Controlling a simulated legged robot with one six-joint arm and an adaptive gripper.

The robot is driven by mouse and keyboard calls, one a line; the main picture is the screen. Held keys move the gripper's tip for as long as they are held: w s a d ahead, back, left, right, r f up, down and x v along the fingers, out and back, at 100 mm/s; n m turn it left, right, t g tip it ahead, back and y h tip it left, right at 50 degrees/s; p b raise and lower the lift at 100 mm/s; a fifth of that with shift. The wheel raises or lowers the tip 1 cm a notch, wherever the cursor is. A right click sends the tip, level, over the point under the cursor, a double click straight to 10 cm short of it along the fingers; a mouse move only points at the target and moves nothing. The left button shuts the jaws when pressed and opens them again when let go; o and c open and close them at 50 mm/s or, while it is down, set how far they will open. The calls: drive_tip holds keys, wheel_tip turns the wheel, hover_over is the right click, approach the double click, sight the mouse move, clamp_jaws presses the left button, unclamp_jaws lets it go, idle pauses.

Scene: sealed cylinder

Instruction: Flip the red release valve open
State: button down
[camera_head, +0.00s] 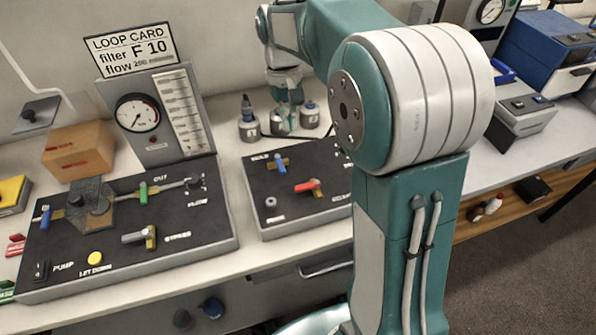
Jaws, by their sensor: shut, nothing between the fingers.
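The red release valve (308,186) is a small red lever handle on a brass-coloured body, on the right-hand black panel (290,222). The handle lies roughly sideways across the panel. My gripper (288,112) hangs at the end of my arm, toward the back of this panel, behind the red valve in the picture and apart from it. It looks small here, and its fingertips are hard to make out against the fittings behind. It is shut and empty.
A blue-handled valve (277,162) sits close behind the red one. Small capped cylinders (248,124) stand at the back. The left panel (190,232) carries green, blue and grey valves; a gauge box (158,118) stands behind it. My arm hides the right panel's right edge.

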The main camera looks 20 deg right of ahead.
sight(308, 187)
drive_tip(key=shift+a, duration=0.1)
drive_tip(key=x, duration=0.9)
drive_tip(key=shift+s+f, duration=0.1)
drive_tip(key=shift+f, duration=0.2)
drive_tip(key=s, duration=0.3)
drive_tip(key=shift+s+f, duration=0.1)
drive_tip(key=shift+f, duration=0.05)
drive_tip(key=shift+s, duration=0.45)
